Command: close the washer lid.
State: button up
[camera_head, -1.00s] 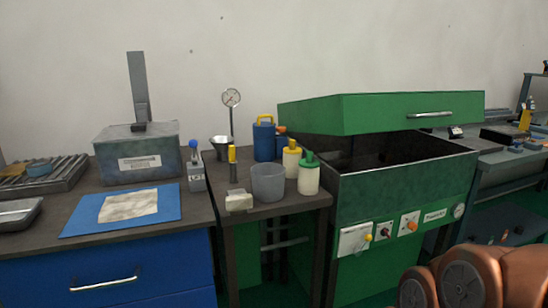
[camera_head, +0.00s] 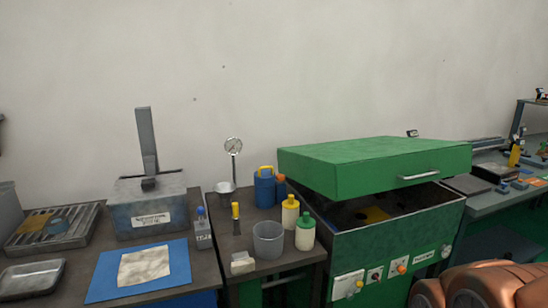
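The green washer lid (camera_head: 375,165) stands raised above the green washer tub (camera_head: 395,238), with a silver bar handle (camera_head: 418,177) on its front. A gap shows between the lid and the tub's front rim, and a yellow thing (camera_head: 373,214) is visible inside the dark opening. The lid's rear edge and hinge are hidden. My gripper is not in view; only orange-brown parts of my arm show at the lower right, in front of the washer.
A grey lidded box (camera_head: 148,208) and blue mat (camera_head: 110,278) lie farther left. Another bench (camera_head: 500,215) stands right.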

aim_at(409, 162)
jog(key=z, duration=1.6)
jog(key=i, duration=1.65)
jog(key=u, duration=2.4)
